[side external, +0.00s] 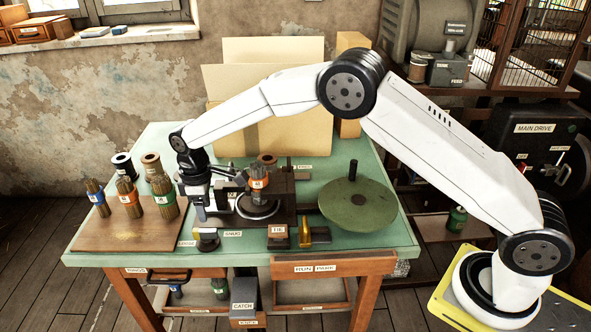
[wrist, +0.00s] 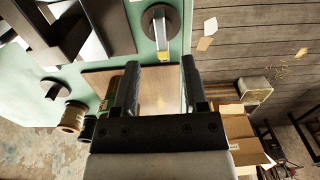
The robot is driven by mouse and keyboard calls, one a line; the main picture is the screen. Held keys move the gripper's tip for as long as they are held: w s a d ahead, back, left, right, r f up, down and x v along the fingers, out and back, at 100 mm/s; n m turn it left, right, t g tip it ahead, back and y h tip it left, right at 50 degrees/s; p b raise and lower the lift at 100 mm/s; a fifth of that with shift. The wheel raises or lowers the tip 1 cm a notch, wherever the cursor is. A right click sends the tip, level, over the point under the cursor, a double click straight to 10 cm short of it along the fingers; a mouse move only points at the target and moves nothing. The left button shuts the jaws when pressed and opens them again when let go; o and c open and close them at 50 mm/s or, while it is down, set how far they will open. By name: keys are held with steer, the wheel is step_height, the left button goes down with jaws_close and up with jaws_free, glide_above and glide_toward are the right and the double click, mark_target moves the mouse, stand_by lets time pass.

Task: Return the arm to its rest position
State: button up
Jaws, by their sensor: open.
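My gripper (side external: 201,203) hangs down over the green table (side external: 340,262), between the brown board and the dark press block (side external: 283,205). In the wrist view its two dark fingers (wrist: 160,78) stand apart with nothing between them; the brown board lies behind the gap. My arm arches over the table from the right. A bundle with an orange band (side external: 258,182) stands at the press block. The green round handwheel (side external: 357,203) with its black upright knob lies to the right, clear of my gripper.
The brown board (side external: 125,238) has bundles with blue (side external: 97,198), red (side external: 129,197) and green (side external: 164,197) bands along its back. A round-based metal part (side external: 207,240) stands close to my gripper. Cardboard (side external: 265,100) stands at the back; crowded shelving fills the right.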

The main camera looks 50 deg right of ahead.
steer(key=shift+d, duration=0.15)
steer(key=s+d+r+m+t, duration=0.1)
steer(key=s+d+m, duration=0.2)
steer(key=s, duration=0.6)
steer(key=s+d+r+m, duration=0.2)
steer(key=s+d+m, duration=0.1)
steer(key=s+d, duration=0.5)
steer(key=s+d+r+m+t, duration=0.1)
steer(key=s+d+m, duration=0.2)
steer(key=s+d, duration=0.3)
steer(key=s, duration=0.4)
steer(key=shift+s+r+t, duration=0.25)
steer(key=shift+r+t, duration=0.05)
